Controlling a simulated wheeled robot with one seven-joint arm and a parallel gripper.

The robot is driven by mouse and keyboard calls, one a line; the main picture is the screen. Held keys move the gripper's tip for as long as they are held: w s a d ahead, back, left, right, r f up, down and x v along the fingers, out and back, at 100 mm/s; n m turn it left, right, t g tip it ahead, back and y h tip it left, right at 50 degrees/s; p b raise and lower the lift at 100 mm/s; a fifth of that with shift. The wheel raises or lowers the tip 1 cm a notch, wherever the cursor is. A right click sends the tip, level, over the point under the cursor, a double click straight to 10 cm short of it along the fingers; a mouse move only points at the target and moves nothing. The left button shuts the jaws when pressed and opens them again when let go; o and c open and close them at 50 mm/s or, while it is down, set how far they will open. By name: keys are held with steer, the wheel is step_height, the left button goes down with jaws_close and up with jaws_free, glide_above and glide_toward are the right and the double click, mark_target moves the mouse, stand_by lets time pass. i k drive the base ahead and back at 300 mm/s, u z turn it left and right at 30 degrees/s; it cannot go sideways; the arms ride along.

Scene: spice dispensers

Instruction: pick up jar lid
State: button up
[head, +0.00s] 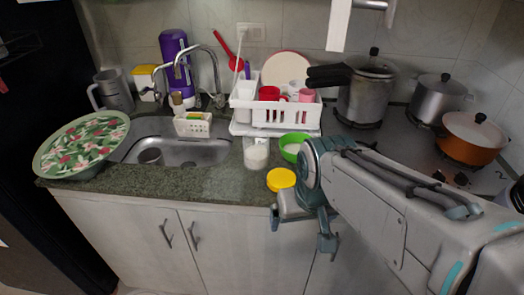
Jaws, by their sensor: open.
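A round yellow jar lid (281,179) lies flat on the dark green countertop near its front edge. A clear jar with white contents (256,154) stands just behind it to the left, with no lid visible on it. My gripper (302,228) is open and empty, with its fingers pointing down. In the picture it is just below and to the right of the lid, in front of the counter's front edge and cabinet doors. It appears apart from the lid. My wrist partly covers the counter to the right of the lid.
A green bowl (291,146) sits right behind the lid, close to my wrist. A white dish rack (276,115) stands behind it. The sink (190,151) is to the left. Pots, including a pressure cooker (364,94), stand on the stove at right. The counter left of the lid is clear.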

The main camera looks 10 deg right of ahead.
mark_target(277, 178)
steer(key=u, duration=1.95)
steer(key=i, duration=0.85)
steer(key=z, duration=2.5)
